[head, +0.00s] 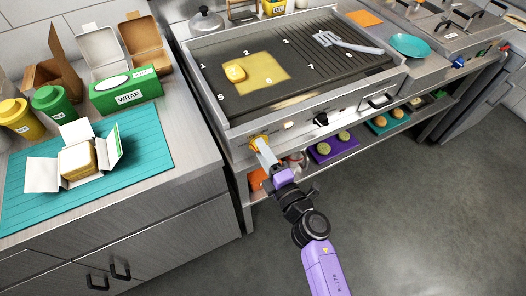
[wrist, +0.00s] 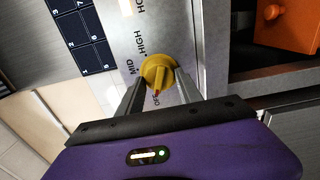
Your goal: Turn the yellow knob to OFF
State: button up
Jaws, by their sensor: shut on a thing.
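The yellow knob (wrist: 157,72) is on the steel front panel of the griddle, and in the head view it shows at the left of that panel (head: 258,141). In the wrist view my gripper (wrist: 158,86) has one finger on each side of the knob, shut on it. A red mark on the knob points down toward the purple gripper body, near a label that is partly hidden. The labels MID, HIGH and HO... are printed beside the knob. In the head view my gripper (head: 262,148) reaches the knob from below.
A black knob (head: 321,119) is on the same panel to the right. The griddle plate (head: 330,75) above holds a yellow patch with a small piece on it, and a spatula (head: 345,42). A shelf with coloured trays (head: 335,146) lies below the panel. A counter with boxes stands left.

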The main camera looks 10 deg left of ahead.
jog(key=o, duration=1.3)
jog(key=shift+p+v, duration=0.5)
jog(key=shift+v, duration=3.45)
